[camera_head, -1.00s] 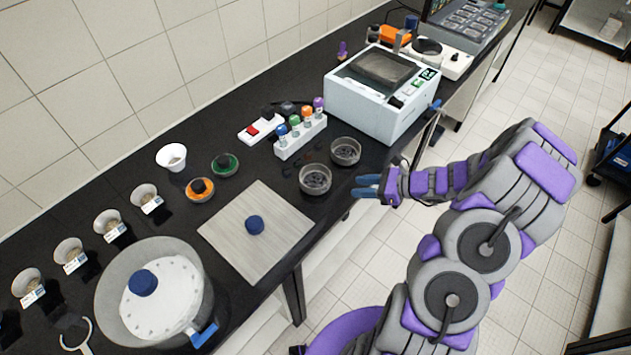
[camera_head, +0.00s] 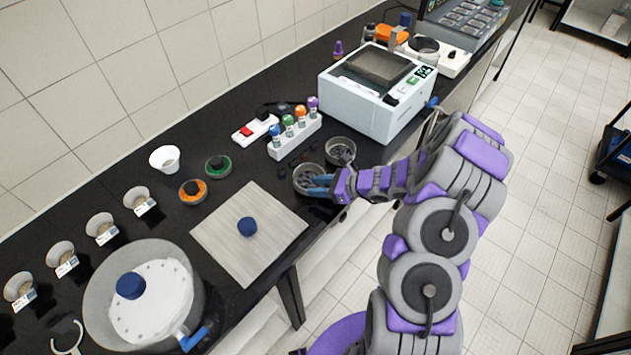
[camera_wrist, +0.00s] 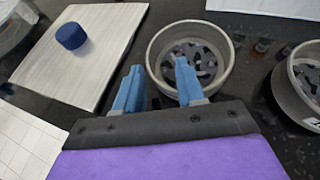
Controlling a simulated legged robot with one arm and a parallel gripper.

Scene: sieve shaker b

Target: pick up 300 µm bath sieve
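Two round grey metal bowls with dark contents stand side by side on the black bench. The nearer bowl (camera_head: 298,186) also shows in the wrist view (camera_wrist: 158,52); the other bowl (camera_head: 340,143) is at the right edge there (camera_wrist: 284,100). I cannot read which is the 300 µm bath sieve. My gripper (camera_wrist: 159,80) has blue fingers, spread apart and empty. In the wrist view, one finger overlaps the nearer bowl's interior and the other is left of its wall. In the head view my gripper (camera_head: 320,186) covers part of that bowl; contact is unclear.
A pale square board (camera_head: 225,226) with a blue knob (camera_head: 247,227) lies left of the bowls. A white machine (camera_head: 357,113) stands behind right. A white rack (camera_head: 292,142) of coloured-cap bottles is behind. A large round pot (camera_head: 98,293) is at front left.

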